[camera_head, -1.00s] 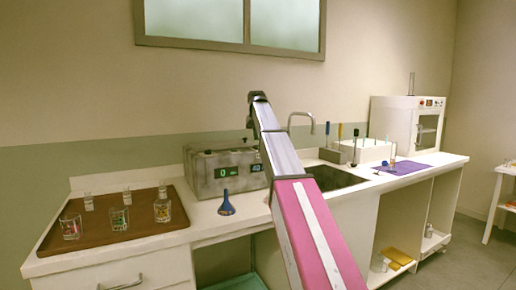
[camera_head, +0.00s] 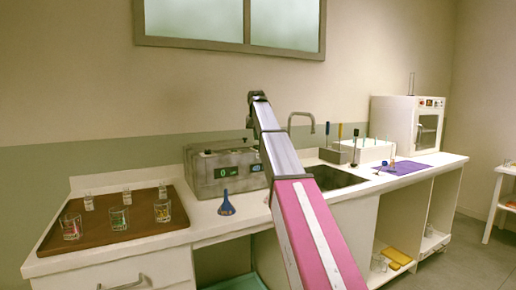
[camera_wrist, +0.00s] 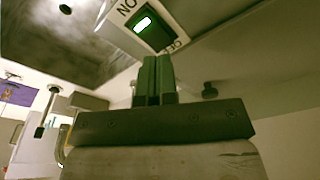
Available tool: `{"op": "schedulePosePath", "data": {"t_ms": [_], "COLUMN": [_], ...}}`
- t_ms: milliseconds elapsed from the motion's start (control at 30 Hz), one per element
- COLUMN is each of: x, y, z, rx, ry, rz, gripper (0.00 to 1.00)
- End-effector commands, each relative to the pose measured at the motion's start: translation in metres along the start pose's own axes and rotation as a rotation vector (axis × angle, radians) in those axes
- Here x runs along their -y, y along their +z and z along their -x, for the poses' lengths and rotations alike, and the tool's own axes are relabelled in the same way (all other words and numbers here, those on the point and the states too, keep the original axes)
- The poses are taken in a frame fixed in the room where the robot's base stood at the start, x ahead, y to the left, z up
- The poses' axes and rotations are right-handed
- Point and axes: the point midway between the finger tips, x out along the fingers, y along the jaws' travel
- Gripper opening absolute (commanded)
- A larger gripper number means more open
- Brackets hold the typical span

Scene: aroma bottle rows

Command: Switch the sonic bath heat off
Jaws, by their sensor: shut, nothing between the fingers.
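The sonic bath (camera_head: 205,178) is a worn grey metal box on the counter in the head view, with lit green digits on its front. In the wrist view, a switch (camera_wrist: 146,23) glows green in a white plate marked ON and OFF. I cannot tell which way its rocker is pressed. My gripper (camera_wrist: 154,62) is shut and empty, with its fingertips close to the switch's lower edge near the OFF marking. I cannot tell whether they touch. In the head view my arm hides the gripper and the right part of the bath front.
A blue funnel (camera_head: 226,204) stands in front of the bath. A brown tray (camera_head: 90,236) with several small glass bottles is at left. The sink (camera_head: 335,178) and faucet (camera_head: 313,124) are to the right. A purple mat (camera_head: 415,168) lies farther right, before a white oven (camera_head: 400,120).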

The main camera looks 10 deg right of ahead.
Motion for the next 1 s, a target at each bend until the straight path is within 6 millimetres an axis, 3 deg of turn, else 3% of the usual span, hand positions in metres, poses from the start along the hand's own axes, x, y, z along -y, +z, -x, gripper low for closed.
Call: {"op": "schedulePosePath", "data": {"t_ms": [1000], "x": [0.0000], "y": [0.0012], "z": [-0.0071], "rx": [0.000], "ry": [0.000], "rz": [0.000], "gripper": [0.00]}}
